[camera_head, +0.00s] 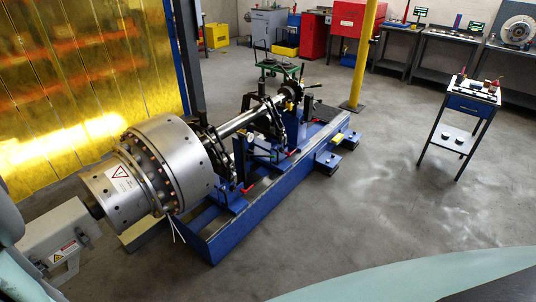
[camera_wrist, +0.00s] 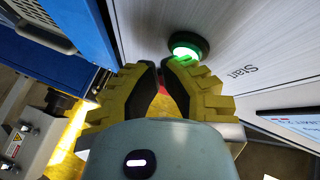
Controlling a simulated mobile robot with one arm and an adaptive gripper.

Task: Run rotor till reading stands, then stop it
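In the wrist view my gripper (camera_wrist: 158,66) has yellow ribbed fingers with black pads. Its tips are close together with a narrow gap, and red shows between them. A round button (camera_wrist: 187,46) glows green on a pale panel (camera_wrist: 235,25), just beyond the right fingertip; contact cannot be told. The word "Start" is printed beside it. Part of a screen (camera_wrist: 296,124) shows at the right edge, its reading not legible. In the head view the rotor's silver shaft (camera_head: 238,122) lies on the blue balancing stand (camera_head: 245,218), behind a large silver drum (camera_head: 178,165). Whether it turns cannot be told.
A yellow strip curtain (camera_head: 80,80) hangs at the left. A small blue and white cart (camera_head: 471,105) stands at the right, and a yellow post (camera_head: 366,55) stands behind. Benches (camera_head: 446,60) line the back right. The grey floor (camera_head: 380,200) between stand and cart is clear.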

